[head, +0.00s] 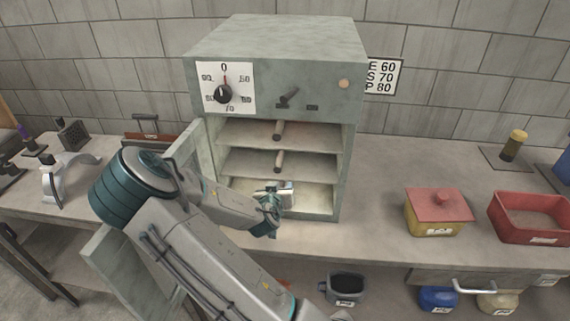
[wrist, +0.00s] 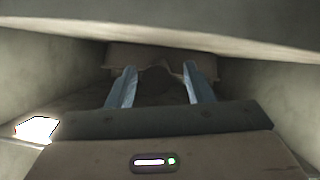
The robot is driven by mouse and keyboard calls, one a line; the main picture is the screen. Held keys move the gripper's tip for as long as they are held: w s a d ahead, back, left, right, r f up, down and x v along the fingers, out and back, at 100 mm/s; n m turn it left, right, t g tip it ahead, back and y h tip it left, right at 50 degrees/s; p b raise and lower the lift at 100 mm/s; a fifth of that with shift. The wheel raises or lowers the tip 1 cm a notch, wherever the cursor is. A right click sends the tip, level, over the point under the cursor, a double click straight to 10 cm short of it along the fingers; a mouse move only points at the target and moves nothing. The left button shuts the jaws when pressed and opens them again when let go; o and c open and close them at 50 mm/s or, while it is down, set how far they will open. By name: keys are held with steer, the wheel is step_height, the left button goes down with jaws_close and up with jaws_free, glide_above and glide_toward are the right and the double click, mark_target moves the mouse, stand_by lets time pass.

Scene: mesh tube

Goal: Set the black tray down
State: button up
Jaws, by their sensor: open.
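My gripper (head: 272,203) is at the mouth of the lowest compartment of the grey cabinet (head: 275,65). In the wrist view its two blue fingers (wrist: 160,72) are apart and point into the compartment. A dark, dim shape (wrist: 158,84) lies between and beyond the fingers; I cannot tell whether it is the black tray or shadow. A pale block-like form (wrist: 160,57) shows at the back. No black tray shows clearly in the head view, where my arm hides part of the compartment.
The cabinet door (head: 190,150) stands open at left. A yellow box with a red lid (head: 438,213) and a red bin (head: 533,217) are at right. A dark bin (head: 346,287) sits below the bench.

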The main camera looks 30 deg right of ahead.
jaws_close()
steer(key=shift+r, duration=0.1)
